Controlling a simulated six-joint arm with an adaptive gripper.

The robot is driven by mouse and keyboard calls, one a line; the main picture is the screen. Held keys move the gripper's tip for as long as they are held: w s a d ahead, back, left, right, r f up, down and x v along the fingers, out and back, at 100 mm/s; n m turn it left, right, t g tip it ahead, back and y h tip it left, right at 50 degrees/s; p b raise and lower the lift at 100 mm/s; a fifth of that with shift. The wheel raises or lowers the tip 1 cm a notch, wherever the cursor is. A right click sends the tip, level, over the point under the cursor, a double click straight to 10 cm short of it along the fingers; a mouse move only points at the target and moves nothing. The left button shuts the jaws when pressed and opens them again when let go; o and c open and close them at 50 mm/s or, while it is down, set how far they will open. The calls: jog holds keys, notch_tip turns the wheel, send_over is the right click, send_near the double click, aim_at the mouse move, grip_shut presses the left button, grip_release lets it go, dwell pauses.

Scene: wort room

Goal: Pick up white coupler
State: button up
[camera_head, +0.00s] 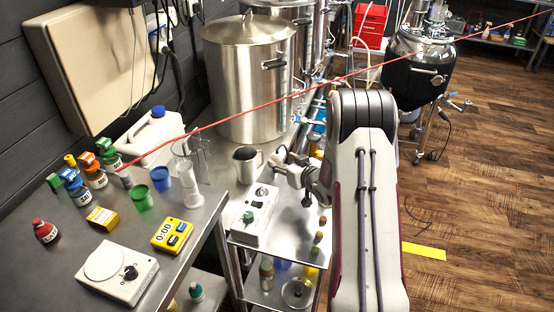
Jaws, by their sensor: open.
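My gripper (283,162) reaches in from the right, above the upper shelf of the metal cart (290,232). It is small in the picture and partly hidden behind my own arm. Its jaws are open, and I see nothing held between them. I cannot pick out a white coupler with certainty. Any small pale piece close to the gripper blends with its light grey parts, and my arm hides part of the shelf's right side.
A white control box (247,222) and several small coloured stoppers (318,237) are on the cart. A steel pot (248,85) stands behind. The left bench holds bottles, a yellow timer (172,235) and a white scale (115,272). A thin red line crosses the view. Open floor lies right.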

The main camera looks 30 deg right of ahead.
aim_at(280, 160)
jog(key=shift+w+a+f, duration=0.15)
jog(key=shift+w+f, duration=0.2)
jog(key=shift+w, duration=0.2)
jog(key=shift+w+a+f, duration=0.1)
jog(key=shift+w+f, duration=0.25)
jog(key=shift+w, duration=0.2)
jog(key=shift+x, duration=0.95)
jog(key=shift+d, duration=0.1)
jog(key=c, duration=1.2)
